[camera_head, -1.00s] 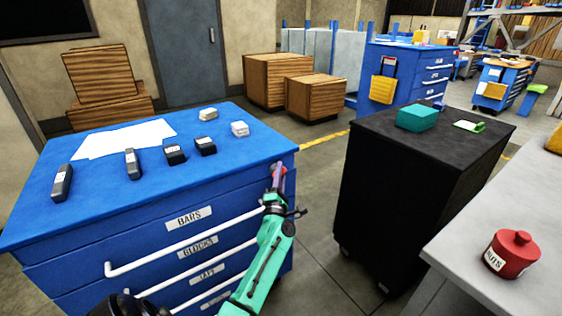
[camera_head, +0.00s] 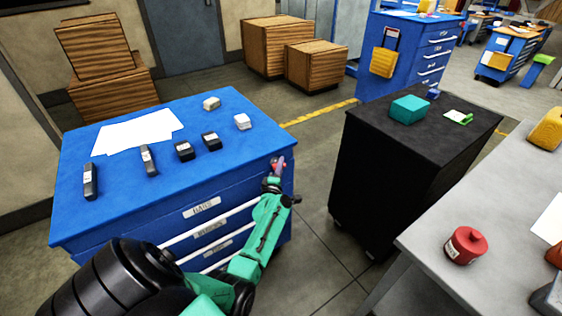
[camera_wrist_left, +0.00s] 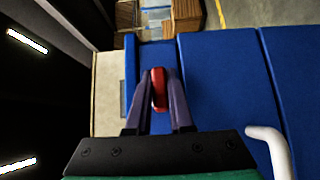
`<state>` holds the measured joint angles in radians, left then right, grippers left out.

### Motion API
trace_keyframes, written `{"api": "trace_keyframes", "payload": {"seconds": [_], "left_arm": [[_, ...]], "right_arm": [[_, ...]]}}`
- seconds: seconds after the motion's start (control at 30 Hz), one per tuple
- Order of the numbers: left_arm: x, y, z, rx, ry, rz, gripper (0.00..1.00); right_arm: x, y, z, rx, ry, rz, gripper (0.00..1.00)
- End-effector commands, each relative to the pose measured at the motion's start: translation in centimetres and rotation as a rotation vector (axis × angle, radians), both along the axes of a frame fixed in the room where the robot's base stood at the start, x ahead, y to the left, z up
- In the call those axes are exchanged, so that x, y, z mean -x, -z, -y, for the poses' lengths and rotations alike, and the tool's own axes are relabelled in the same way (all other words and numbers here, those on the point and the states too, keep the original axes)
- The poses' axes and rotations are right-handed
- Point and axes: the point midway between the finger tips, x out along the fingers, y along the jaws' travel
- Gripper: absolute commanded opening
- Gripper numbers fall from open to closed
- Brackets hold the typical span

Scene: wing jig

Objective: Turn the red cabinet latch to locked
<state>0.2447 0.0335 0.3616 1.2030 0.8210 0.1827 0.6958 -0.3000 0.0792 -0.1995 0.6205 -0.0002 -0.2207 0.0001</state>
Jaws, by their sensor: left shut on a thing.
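The red latch (camera_wrist_left: 158,92) is at the upper right corner of the blue drawer cabinet's front. In the left wrist view it sits between the two purple-grey fingers of my left gripper (camera_wrist_left: 162,88), which is shut on it. In the head view the left gripper (camera_head: 276,168) reaches the cabinet (camera_head: 180,210) at that corner, and only a small bit of red latch (camera_head: 277,161) shows there. The fingers hide much of the latch, and its exact angle is hard to tell. My right gripper is not in view.
White drawer handles (camera_head: 200,222) stick out below the gripper. Papers (camera_head: 135,132) and several small blocks lie on the cabinet top. A black cabinet (camera_head: 390,190) with a teal box (camera_head: 409,109) stands to the right, with open floor between. A grey table (camera_head: 470,210) holds a red canister (camera_head: 465,245).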

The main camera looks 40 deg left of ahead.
Motion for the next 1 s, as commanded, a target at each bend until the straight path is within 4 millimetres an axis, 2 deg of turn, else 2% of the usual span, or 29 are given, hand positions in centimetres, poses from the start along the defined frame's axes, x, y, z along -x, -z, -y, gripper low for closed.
{"api": "trace_keyframes", "payload": {"seconds": [0.37, 0.4, 0.43, 0.47, 0.83, 1.0], "left_arm": [[0.2, 0.3, -0.1, -0.002, -0.003, -0.010, 0.00], [0.2, 0.3, -0.1, -0.002, -0.003, -0.010, 0.35], [0.2, 0.3, -0.1, -0.002, -0.003, -0.009, 0.47], [0.2, 0.3, -0.1, -0.001, -0.003, -0.009, 0.50], [0.4, 0.0, 0.2, -0.001, -0.001, -0.004, 0.50], [2.7, -0.1, 1.3, 0.001, -0.002, -0.005, 0.50]], "right_arm": [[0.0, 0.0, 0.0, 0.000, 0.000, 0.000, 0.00], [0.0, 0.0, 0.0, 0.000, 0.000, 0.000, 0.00], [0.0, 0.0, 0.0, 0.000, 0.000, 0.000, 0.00], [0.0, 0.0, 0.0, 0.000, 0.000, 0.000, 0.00], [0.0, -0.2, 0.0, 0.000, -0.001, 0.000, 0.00], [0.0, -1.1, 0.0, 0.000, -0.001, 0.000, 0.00]]}}
